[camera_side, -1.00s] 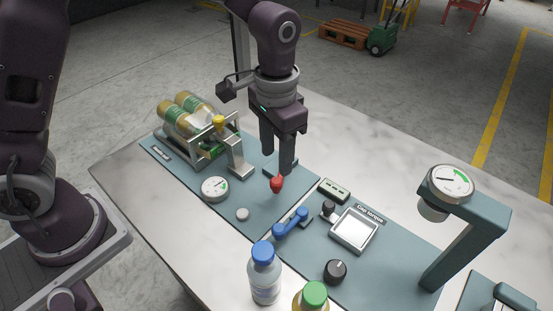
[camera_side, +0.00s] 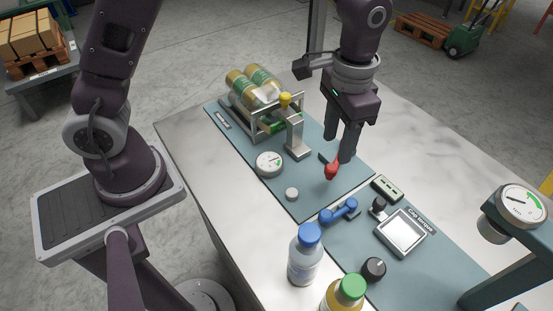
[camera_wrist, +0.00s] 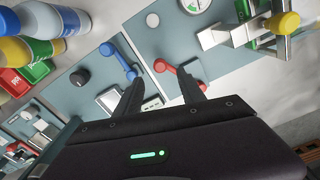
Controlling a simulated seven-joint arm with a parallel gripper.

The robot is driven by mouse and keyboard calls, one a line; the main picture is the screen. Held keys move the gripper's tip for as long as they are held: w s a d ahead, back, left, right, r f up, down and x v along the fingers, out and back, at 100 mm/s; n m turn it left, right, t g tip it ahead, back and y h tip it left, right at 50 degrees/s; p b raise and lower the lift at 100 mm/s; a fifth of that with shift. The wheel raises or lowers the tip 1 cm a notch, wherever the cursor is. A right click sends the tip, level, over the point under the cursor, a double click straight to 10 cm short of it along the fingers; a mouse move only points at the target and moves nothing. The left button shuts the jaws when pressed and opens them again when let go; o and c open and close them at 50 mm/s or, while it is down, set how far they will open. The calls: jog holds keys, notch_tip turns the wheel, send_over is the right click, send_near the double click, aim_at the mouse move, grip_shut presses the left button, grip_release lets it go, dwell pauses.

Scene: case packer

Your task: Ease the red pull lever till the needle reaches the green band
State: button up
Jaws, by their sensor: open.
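The red pull lever (camera_side: 331,172) stands on the teal panel (camera_side: 310,205), its rounded knob showing just below my gripper (camera_side: 340,158) in the side view. In the wrist view the lever (camera_wrist: 163,66) shows between and just beyond the open fingertips (camera_wrist: 160,82); I cannot tell whether they touch it. A round white gauge (camera_side: 269,164) with a green band on its right lies on the same panel; its needle is too small to read surely. Another gauge (camera_side: 522,206) sits on a stand at the right, its needle pointing left, away from the green band at its right.
A rack (camera_side: 262,125) holds large bottles behind a yellow-knobbed post (camera_side: 295,135). A blue lever (camera_side: 339,211) and black knob (camera_side: 373,269) are near the red lever. Blue-capped (camera_side: 305,262) and green-capped (camera_side: 345,292) bottles stand in front. Bare tabletop lies behind the panels.

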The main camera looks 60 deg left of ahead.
aim_at(332, 167)
jog(key=n, duration=1.7)
jog(key=shift+f+n, duration=0.25)
jog(key=shift+n, duration=0.15)
notch_tip(332, 167, down, 7)
jog(key=shift+r, duration=0.15)
grip_shut()
